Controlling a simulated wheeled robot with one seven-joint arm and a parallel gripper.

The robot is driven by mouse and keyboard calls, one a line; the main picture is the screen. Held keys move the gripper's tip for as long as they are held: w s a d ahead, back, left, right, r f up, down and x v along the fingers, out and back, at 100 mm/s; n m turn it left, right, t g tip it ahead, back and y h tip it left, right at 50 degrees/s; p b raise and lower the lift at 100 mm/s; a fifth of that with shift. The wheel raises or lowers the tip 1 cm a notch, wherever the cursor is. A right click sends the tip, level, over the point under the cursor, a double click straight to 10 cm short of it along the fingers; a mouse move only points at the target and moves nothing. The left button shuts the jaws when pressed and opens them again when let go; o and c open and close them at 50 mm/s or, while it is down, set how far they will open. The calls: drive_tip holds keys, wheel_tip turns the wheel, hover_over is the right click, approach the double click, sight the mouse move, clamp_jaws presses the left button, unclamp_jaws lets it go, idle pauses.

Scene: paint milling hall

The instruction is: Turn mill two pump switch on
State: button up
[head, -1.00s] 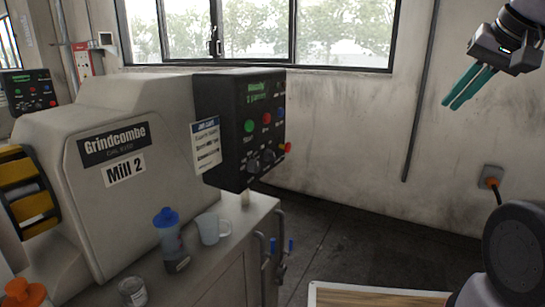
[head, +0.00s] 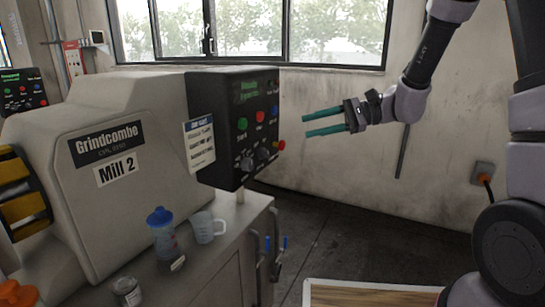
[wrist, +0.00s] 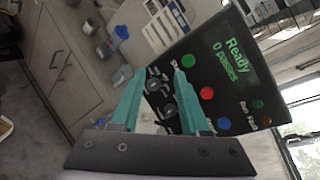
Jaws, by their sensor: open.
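The mill two control panel (head: 222,135) is a black box at the end of the grey machine marked "Mill 2" (head: 117,172). Its green display (wrist: 232,60) reads "Ready 0 passes". Two dark rotary knobs sit low on its face, one (wrist: 153,84) beside the other (wrist: 169,110); their small labels are too blurred to tell which is the pump switch. My gripper (head: 305,126) has its teal fingers apart and empty. It points at the panel face from the right, with a gap between. In the wrist view the fingers (wrist: 157,72) overlap the panel near the knobs.
Green (wrist: 187,61), red (wrist: 207,93) and blue (wrist: 224,123) buttons sit near the knobs. A red knob (head: 281,145) sticks out from the panel's edge. A blue-lidded bottle (head: 161,230) and a mug (head: 206,228) stand on the cabinet below. Another panel (head: 22,92) is at far left.

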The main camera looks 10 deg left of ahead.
drive_tip(key=w+a+f+m+t+y, duration=0.2)
drive_tip(key=w+a+f+m, duration=0.1)
drive_tip(key=w+f, duration=0.25)
drive_tip(key=m+t, duration=0.5)
approach(265, 153)
drive_tip(key=w+x, duration=0.1)
drive_tip(key=x, duration=0.6)
drive_tip(key=shift+w+a+f, duration=0.15)
drive_tip(key=shift+w+f, duration=0.05)
drive_tip(key=shift+f, duration=0.2)
clamp_jaws()
